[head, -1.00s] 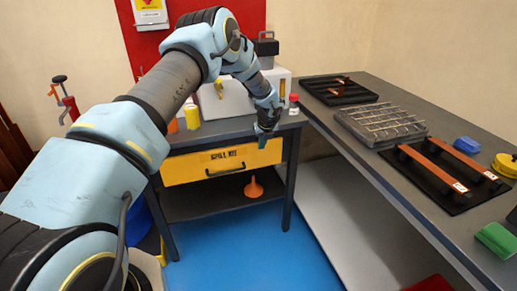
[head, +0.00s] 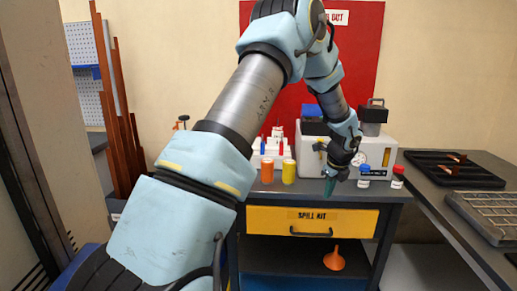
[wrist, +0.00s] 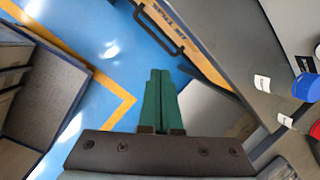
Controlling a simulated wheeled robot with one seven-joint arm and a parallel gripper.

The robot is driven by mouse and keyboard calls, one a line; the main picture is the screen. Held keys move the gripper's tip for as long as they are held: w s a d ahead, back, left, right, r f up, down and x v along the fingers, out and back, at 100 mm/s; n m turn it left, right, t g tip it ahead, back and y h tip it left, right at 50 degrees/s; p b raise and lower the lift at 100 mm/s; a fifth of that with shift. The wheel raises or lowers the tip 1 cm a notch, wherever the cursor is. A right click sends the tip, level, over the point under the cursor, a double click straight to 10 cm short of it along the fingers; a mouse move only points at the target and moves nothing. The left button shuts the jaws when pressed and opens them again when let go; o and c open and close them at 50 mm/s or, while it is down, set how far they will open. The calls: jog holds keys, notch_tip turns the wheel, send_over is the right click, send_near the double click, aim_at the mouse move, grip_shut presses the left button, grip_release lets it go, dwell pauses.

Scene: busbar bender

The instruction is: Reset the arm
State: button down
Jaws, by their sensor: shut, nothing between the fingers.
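My gripper (head: 330,186) hangs at the end of my raised arm in the head view, in front of the grey bench top and above the yellow spill kit drawer (head: 270,219). In the wrist view my gripper (wrist: 160,75) shows its two green fingers side by side, shut and empty. Below them lie the blue floor (wrist: 80,50) and the drawer's dark handle (wrist: 160,32). Nothing touches the fingertips.
On the bench stand an orange pot (head: 267,171), a yellow pot (head: 289,172), a blue-capped bottle (head: 364,176), a red-capped bottle (head: 397,177) and a white machine (head: 385,148). A side table (head: 440,187) bears black trays at right. An orange funnel (head: 334,260) sits on the lower shelf.

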jog(key=s+a+r+n+g, duration=0.1)
jog(key=s+a+r+n, duration=0.2)
jog(key=a+n, duration=0.45)
jog(key=s+a+r+n, duration=0.3)
jog(key=a+n, duration=0.2)
jog(key=a, duration=0.6)
jog(key=s+a+r+n, duration=0.2)
jog(key=s+a+n, duration=1.1)
jog(key=n, duration=0.3)
jog(key=shift+s+a+r+g, duration=0.15)
jog(key=shift+s+r+g, duration=0.2)
jog(key=shift+s, duration=0.5)
